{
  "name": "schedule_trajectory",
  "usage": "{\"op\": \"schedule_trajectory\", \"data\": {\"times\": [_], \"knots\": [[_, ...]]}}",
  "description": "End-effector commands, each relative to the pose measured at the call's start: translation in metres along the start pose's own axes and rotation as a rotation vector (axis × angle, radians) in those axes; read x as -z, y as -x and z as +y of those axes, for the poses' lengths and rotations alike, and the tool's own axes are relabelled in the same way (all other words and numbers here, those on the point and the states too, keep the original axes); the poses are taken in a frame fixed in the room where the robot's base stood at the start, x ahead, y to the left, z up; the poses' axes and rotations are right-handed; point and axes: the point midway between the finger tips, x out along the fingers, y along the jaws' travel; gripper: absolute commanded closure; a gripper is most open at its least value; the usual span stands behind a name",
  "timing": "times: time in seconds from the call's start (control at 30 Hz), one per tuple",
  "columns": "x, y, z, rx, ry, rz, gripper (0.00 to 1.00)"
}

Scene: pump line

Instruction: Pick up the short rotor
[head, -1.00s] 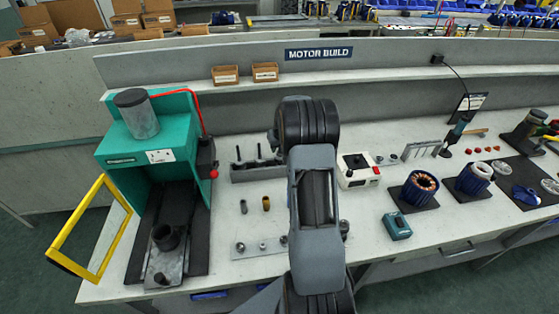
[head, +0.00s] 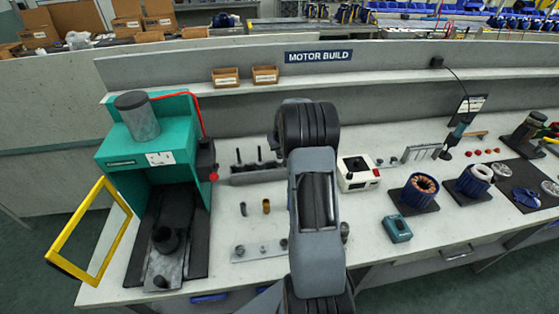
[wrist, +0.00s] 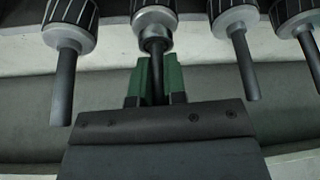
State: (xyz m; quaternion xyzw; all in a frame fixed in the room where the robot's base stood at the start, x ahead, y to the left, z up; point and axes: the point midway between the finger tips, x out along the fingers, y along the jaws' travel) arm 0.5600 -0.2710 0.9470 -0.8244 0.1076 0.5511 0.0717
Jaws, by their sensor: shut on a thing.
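Several rotors with ridged dark bodies, pale metal collars and dark shafts stand in a row across the top of the wrist view. My gripper (wrist: 158,76) has green fingers, shut on the shaft of the second rotor from the left (wrist: 154,22). That rotor looks narrower than its neighbours, the left one (wrist: 70,22) and the right one (wrist: 236,18). The top edge cuts off their bodies, so I cannot compare full lengths. In the head view my arm hides the gripper and the held rotor.
A dark rack with upright pins (head: 258,172) stands left of my arm. A teal press (head: 150,150) with a yellow frame (head: 75,262) is further left. A white box (head: 357,174), a teal device (head: 397,229) and stators (head: 419,190) stand right. Bench between press and rack is partly clear.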

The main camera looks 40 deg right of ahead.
Motion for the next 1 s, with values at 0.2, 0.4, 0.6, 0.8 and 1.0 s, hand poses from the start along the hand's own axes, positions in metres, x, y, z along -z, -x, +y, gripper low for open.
{"op": "schedule_trajectory", "data": {"times": [0.2,0.4,0.6,0.8,1.0], "knots": [[0.003,0.004,0.0,-0.001,0.0,0.003,1.0],[0.01,0.021,0.0,-0.001,0.001,0.005,1.0],[0.011,0.047,0.008,-0.002,-0.002,0.006,1.0],[0.003,0.084,0.022,-0.002,-0.003,0.006,1.0],[-0.017,0.117,0.044,-0.003,-0.004,0.005,1.0]]}}
